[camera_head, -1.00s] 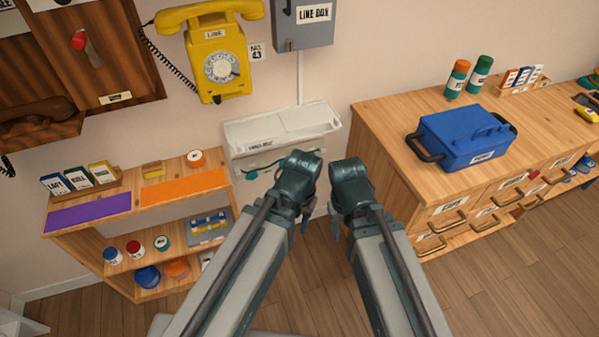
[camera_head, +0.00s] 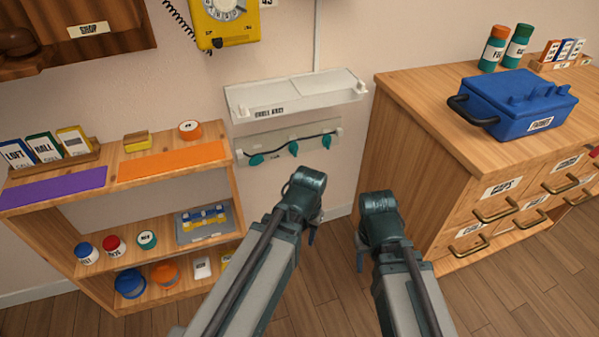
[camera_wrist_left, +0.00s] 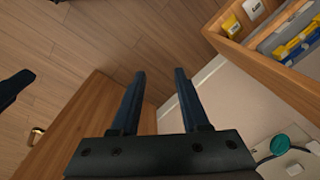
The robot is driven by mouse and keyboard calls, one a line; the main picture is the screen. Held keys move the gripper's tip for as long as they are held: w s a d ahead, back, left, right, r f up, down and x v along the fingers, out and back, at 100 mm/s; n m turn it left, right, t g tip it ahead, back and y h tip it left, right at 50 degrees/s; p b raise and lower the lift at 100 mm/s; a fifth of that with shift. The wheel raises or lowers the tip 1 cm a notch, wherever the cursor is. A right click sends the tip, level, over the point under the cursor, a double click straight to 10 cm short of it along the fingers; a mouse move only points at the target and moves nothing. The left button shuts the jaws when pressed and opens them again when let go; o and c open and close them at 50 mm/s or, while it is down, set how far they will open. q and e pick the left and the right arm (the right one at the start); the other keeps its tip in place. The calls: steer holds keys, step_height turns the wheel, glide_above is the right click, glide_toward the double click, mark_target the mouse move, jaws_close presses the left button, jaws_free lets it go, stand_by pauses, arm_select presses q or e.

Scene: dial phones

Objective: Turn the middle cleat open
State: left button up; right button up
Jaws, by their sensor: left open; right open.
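A pale cleat plate (camera_head: 272,142) is on the wall below a white shelf. It carries three teal cleats: left (camera_head: 257,160), middle (camera_head: 293,148) and right (camera_head: 326,141), with a dark cord running along them. My left gripper (camera_head: 311,236) is below and in front of the plate, apart from the middle cleat; its fingers are mostly hidden by the wrist. In the left wrist view my left gripper (camera_wrist_left: 158,82) is open and empty, and one teal cleat (camera_wrist_left: 280,145) shows at lower right; I cannot tell which. My right gripper (camera_head: 361,260) is open and farther right, touching nothing visible.
A wooden shelf unit (camera_head: 75,236) with jars stands left. A wooden drawer cabinet (camera_head: 425,90) bearing a blue toolbox (camera_head: 515,100) stands right. The white shelf (camera_head: 295,94) juts above the cleats. Floor between the furniture is clear.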

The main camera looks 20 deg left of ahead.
arm_select(q)
steer(key=w+a+f+t+y+b, duration=0.1)
steer(key=a+f+b, duration=0.1)
steer(key=f+b, duration=0.35)
steer(key=w+a+f+b, duration=0.2)
steer(key=f+b, duration=0.3)
steer(key=f, duration=0.2)
steer(key=m+t+y+b, duration=0.85)
steer(key=m+t, duration=0.55)
steer(key=m, duration=1.3)
glide_toward(296, 151)
steer(key=x, duration=0.8)
steer(key=shift+w+a+r+b, duration=0.1)
steer(key=shift+a+r+b, duration=0.1)
steer(key=shift+b, duration=0.1)
jaws_close()
